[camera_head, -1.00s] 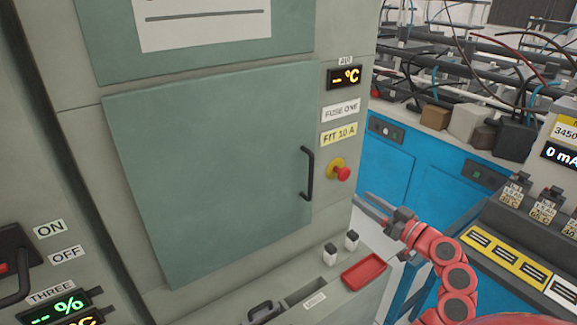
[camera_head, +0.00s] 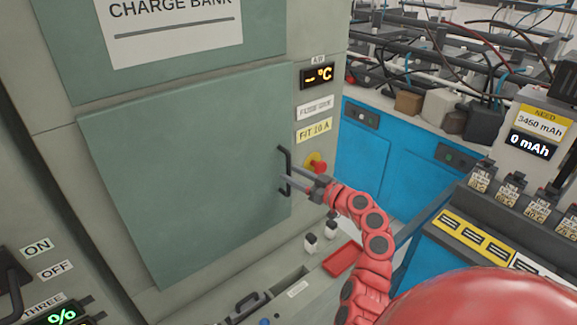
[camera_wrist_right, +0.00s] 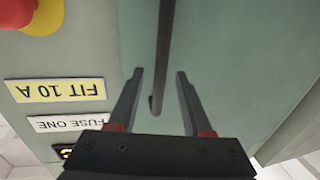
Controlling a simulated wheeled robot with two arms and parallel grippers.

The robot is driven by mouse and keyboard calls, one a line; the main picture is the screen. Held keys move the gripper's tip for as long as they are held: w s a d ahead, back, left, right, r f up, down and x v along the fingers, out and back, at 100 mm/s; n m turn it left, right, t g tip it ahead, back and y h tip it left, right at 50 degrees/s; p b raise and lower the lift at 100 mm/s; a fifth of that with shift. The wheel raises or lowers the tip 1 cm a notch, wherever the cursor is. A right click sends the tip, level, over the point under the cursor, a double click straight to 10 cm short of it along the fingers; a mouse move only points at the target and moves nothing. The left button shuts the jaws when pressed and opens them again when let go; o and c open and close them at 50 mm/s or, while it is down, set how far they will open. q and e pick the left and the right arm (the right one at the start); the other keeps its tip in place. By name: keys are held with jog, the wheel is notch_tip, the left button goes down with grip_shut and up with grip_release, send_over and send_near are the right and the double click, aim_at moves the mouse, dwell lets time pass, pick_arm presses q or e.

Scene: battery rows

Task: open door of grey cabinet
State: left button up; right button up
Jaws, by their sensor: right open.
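The grey cabinet (camera_head: 60,150) has a grey-green door (camera_head: 190,170) that looks shut. A black vertical bar handle (camera_head: 285,170) sits at the door's right edge. My right gripper (camera_head: 290,184) is at the lower part of the handle. In the right wrist view the handle (camera_wrist_right: 163,55) lies between the two open fingers of the gripper (camera_wrist_right: 160,78), with a gap on each side. The left gripper is not in view.
A red stop button (camera_head: 316,163) and labels stand just right of the handle. Below are a red tray (camera_head: 342,259) and two small white-and-black items. A blue cabinet (camera_head: 400,170) and a battery rack stand to the right.

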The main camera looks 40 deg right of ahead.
jog(key=shift+x, duration=1)
grip_shut()
dwell(0.8)
